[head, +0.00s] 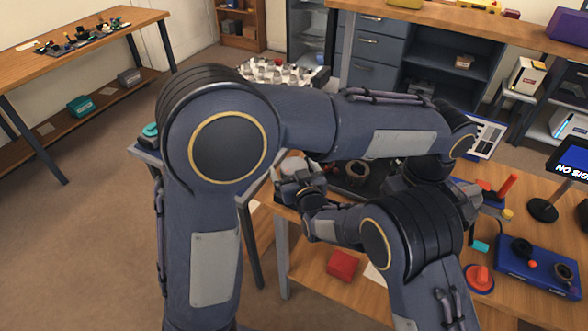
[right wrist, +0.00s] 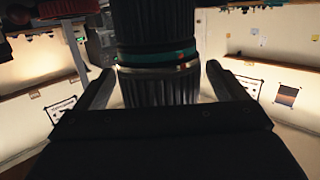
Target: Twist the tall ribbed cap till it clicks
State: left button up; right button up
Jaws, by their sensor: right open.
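A tall black ribbed cylinder (right wrist: 158,88), which looks like the ribbed cap, stands upright in the right wrist view. A teal band and a thin gold ring run around it. Its top is cut off by the picture edge. My right gripper (right wrist: 160,70) is open, with one finger on each side of the ribbed part and a gap showing beside each. In the head view my right gripper (head: 298,178) is at the left end of the workbench, beside a pale round top (head: 292,164). My left arm crosses above; its fingers are hidden.
The workbench (head: 325,262) carries a red block (head: 342,265), a dark ring-shaped part (head: 357,172) and a blue tray (head: 540,268) with small parts. A red-and-blue round item (head: 480,278) and a monitor (head: 572,160) stand at the right.

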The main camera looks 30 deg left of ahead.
jog(key=c, duration=1.1)
jog(key=shift+o, duration=0.2)
jog(key=shift+s+a+m+t+h, duration=0.1)
jog(key=shift+m+t+h, duration=1.1)
jog(key=shift+m+h, duration=0.1)
jog(key=shift+h, duration=0.1)
jog(key=shift+m+t+h, duration=0.4)
jog(key=shift+m+h, duration=0.2)
jog(key=shift+h, duration=0.1)
